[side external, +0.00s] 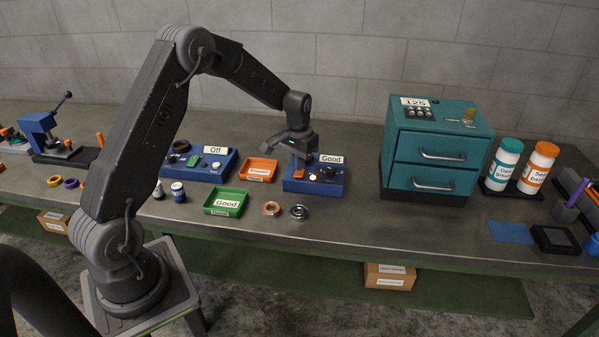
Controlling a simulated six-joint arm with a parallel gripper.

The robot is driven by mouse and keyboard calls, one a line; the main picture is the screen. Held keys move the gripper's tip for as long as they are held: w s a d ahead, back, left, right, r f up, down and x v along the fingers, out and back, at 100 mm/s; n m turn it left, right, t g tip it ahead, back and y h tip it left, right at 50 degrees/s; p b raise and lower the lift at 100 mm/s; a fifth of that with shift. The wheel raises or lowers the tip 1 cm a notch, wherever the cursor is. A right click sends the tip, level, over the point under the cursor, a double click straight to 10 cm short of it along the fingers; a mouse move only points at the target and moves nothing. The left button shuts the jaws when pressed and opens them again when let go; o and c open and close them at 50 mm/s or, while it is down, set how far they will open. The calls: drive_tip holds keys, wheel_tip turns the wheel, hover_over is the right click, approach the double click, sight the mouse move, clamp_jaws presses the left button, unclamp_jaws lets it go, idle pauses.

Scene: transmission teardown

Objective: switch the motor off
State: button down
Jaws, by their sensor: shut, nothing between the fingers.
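My gripper (299,158) is shut and empty. It points down over the left part of a blue box (315,188) with a "Good" sign (331,159), knobs and a white button on top. I cannot tell whether the fingertips touch the box. A second blue box (222,168), to the left, carries an "Off" sign (215,150), a green part (195,161) and a small white knob (216,165). No part is clearly marked as the motor, and my gripper hides some of the first box's top.
A green "Good" tray (225,215) and an orange tray (258,164) lie between and before the boxes. An orange ring (271,208) and a metal ring (299,212) lie near the front edge. A teal drawer cabinet (435,147) stands right, beside two bottles (538,168).

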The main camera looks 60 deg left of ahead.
sight(298, 174)
drive_tip(key=shift+f, duration=1.25)
idle(0.5)
drive_tip(key=shift+r, duration=3.55)
